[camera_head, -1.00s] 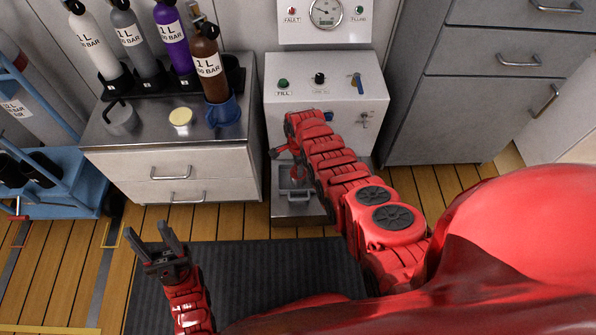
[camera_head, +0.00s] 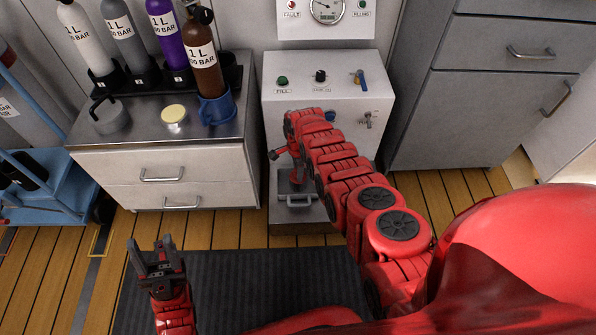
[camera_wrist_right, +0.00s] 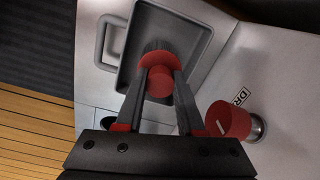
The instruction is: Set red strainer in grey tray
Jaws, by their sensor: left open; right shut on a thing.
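The red strainer (camera_wrist_right: 159,84) has a round red cap and flange with a dark ribbed part beyond it. My right gripper (camera_wrist_right: 160,76) is shut on its cap. The strainer is over the grey tray (camera_wrist_right: 130,68), overlapping its inside in the right wrist view; I cannot tell whether it touches the bottom. In the head view the grey tray (camera_head: 296,201) sits on the low step of the white panel, and my right arm mostly hides the right hand and strainer. My left gripper (camera_head: 155,252) is open and empty over the floor at lower left.
A red drain knob (camera_wrist_right: 228,121) is close beside my right gripper. The white panel (camera_head: 340,95) carries several knobs and a gauge. A dark mat (camera_head: 225,285) lies in front.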

